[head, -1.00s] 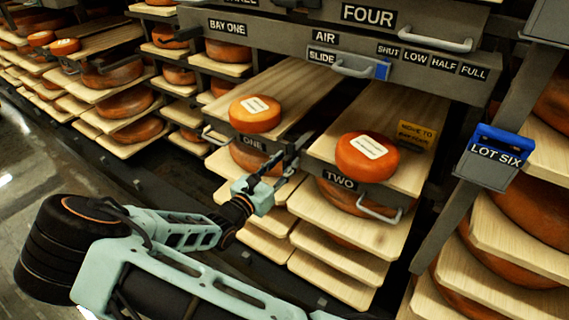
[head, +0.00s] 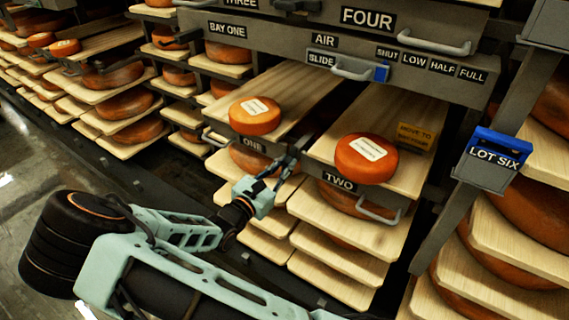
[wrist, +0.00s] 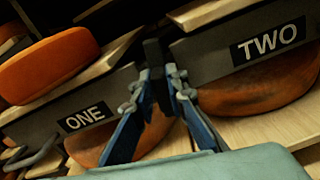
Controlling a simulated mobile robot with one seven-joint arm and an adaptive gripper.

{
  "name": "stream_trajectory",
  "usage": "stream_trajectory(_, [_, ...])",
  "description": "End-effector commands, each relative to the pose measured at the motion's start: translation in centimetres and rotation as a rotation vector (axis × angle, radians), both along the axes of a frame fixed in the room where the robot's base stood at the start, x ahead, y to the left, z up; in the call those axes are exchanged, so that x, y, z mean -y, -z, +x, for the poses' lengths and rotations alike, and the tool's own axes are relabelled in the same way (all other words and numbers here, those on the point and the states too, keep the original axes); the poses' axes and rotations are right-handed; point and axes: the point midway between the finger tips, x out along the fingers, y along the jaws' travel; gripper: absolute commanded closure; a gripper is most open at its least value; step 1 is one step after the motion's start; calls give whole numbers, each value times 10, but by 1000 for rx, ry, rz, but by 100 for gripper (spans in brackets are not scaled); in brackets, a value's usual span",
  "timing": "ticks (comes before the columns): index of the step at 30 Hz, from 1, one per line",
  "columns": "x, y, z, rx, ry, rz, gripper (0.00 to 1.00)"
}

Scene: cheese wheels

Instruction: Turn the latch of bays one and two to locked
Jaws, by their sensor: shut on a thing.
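The drawer labelled ONE (head: 253,145) and the drawer labelled TWO (head: 341,182) are both pulled out side by side, each bearing an orange cheese wheel with a white label. My gripper (head: 290,158) is at the gap between their fronts. In the wrist view, the blue fingers of my gripper (wrist: 161,74) are closed about a small dark upright piece, which looks like the latch (wrist: 152,50), between the ONE label (wrist: 85,117) and the TWO label (wrist: 268,43). The fingertips partly hide it, and its turned position cannot be told.
A grey panel (head: 300,40) with an AIR SLIDE handle (head: 352,72) overhangs behind. Drawer handles (head: 378,211) stick out at the fronts. Boards with cheese wheels lie below. A LOT SIX box (head: 485,170) hangs on the right post. The aisle floor at left is clear.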

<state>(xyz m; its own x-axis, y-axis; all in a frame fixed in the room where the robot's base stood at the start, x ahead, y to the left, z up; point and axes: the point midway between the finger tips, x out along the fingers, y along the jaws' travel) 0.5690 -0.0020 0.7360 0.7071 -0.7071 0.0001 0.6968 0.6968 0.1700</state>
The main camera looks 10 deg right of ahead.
Motion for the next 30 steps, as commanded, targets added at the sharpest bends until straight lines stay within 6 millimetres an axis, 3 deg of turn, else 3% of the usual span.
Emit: stream_trajectory(30, [7,10,-7,674,2,676,100])
